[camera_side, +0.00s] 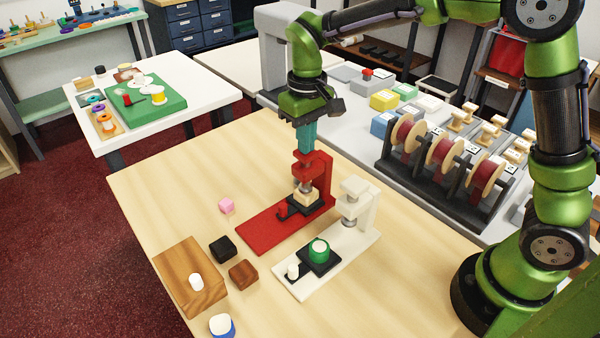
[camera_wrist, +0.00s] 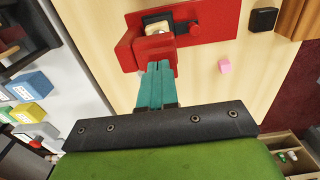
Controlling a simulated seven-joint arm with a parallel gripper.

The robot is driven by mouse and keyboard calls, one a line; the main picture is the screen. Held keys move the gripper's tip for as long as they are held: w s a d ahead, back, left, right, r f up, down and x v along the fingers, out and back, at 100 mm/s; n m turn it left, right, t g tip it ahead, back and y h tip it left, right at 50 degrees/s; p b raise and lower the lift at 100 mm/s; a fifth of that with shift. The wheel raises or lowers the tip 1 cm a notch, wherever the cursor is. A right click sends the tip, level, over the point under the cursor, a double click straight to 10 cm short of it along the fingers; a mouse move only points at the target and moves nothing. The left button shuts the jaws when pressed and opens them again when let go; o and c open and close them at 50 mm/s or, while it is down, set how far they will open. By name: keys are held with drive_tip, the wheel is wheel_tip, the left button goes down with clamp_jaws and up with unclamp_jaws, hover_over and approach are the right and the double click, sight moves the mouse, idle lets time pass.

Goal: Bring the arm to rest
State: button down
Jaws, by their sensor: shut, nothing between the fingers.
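My green arm reaches in from the right. My gripper (camera_side: 305,152) points down with its teal fingers shut and nothing between them. Its tips are at or just above the top of the red press (camera_side: 318,170); I cannot tell whether they touch. In the wrist view the teal fingers of my gripper (camera_wrist: 160,68) lie together, over the upright of the red press (camera_wrist: 153,54). A pale wooden block (camera_side: 306,197) sits under the head of the red press.
Beside it stands a white press (camera_side: 357,205) with a green-and-white round piece (camera_side: 319,250). Nearby are a pink cube (camera_side: 226,205), a black block (camera_side: 222,248), a brown block (camera_side: 243,274) and a wooden board (camera_side: 180,268). A spool rack (camera_side: 430,185) stands right. The table's left part is clear.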

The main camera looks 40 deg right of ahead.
drive_tip(key=shift+f, duration=0.4)
wheel_tip(320, 180, up, 8)
idle(1.1)
drive_tip(key=shift+r, duration=0.1)
drive_tip(key=shift+s+d+f+t, duration=0.2)
drive_tip(key=shift+s+f+t, duration=0.1)
drive_tip(key=shift+s+f, duration=0.5)
drive_tip(key=s+d+r+m+t+y, duration=0.1)
drive_tip(key=s+d+m+t, duration=0.1)
drive_tip(key=s, duration=0.6)
drive_tip(key=s+d+r+m+t+y, duration=0.1)
drive_tip(key=s+d+t, duration=0.3)
drive_tip(key=s, duration=0.4)
drive_tip(key=shift+s+d+r+m+t, duration=0.3)
drive_tip(key=shift+s+d+m, duration=0.1)
drive_tip(key=shift+d+m, duration=0.1)
